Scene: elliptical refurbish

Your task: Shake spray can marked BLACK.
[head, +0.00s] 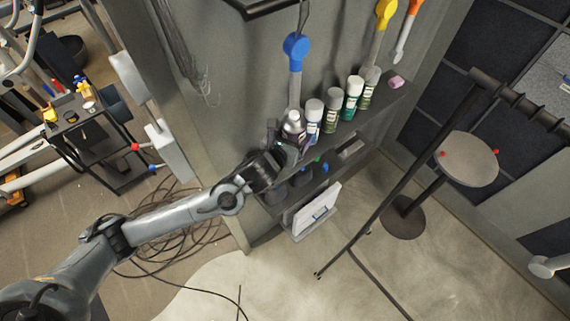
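Several spray cans stand in a row on the dark wall shelf. The can at the near left end (293,124) has a silver-grey top and a dark body. My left gripper (287,143) is at this can, with dark finger parts beside and in front of its lower body. I cannot tell whether the fingers are closed on it. The other cans are a white-and-blue one (313,118), a grey-green one (332,112), a green one with a white cap (352,97) and a dark green one (369,88). No BLACK marking is readable. My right gripper is not in view.
A pink block (396,82) lies at the shelf's (385,103) far end. A blue-headed tool (295,50) hangs just above the cans. A white case (313,212) is below. A dark slanted bar (420,150) and round stool (468,159) stand right. Cables (180,235) lie on the floor.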

